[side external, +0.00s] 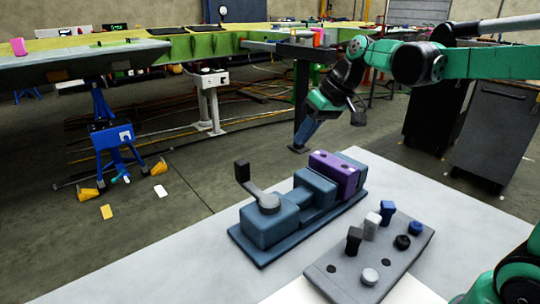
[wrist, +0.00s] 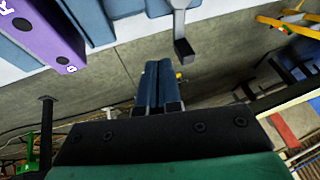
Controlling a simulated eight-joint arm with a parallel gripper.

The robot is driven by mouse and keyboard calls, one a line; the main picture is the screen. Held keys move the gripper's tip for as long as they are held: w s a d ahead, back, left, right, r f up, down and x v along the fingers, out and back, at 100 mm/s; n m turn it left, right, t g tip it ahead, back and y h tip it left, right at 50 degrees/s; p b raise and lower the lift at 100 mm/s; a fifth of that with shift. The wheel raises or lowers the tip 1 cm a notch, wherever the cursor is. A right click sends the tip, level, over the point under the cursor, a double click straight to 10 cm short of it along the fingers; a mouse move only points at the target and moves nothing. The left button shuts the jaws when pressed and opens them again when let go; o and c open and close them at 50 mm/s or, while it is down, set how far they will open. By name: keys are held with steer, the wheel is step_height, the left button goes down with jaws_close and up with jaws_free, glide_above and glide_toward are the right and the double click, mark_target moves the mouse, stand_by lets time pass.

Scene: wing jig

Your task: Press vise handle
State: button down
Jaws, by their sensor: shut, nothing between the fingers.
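The blue-grey vise (side external: 270,222) stands on the white table, and its grey handle (side external: 258,190) ends in an upright dark knob at the left. A purple block (side external: 335,174) sits at the vise's right end. In the wrist view the handle (wrist: 183,45) hangs down from the top edge, close to my fingertips. My gripper (side external: 304,141) is beyond the vise's far side in the side view, with its fingers pointing down. The blue fingers (wrist: 158,64) are together and empty, apart from the handle. The purple block (wrist: 48,35) also shows at the upper left of the wrist view.
A grey board (side external: 345,277) with several pegs and knobs lies in front of the vise at the right. The table's left part (side external: 150,275) is clear. A green wing jig (side external: 200,48) on stands and dark cabinets (side external: 497,130) stand on the floor behind.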

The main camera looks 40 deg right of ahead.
steer(key=w+d+y, duration=0.2)
steer(key=w+d, duration=0.3)
steer(key=w, duration=0.1)
steer(key=shift+n+y, duration=0.3)
steer(key=shift+n, duration=0.1)
steer(key=shift+w+f, duration=0.1)
steer(key=shift+f, duration=0.05)
steer(key=w+a+f, duration=0.3)
steer(key=a+f, duration=0.5)
steer(key=shift+w+a, duration=0.35)
steer(key=shift+a, duration=0.05)
steer(key=shift+a, duration=0.1)
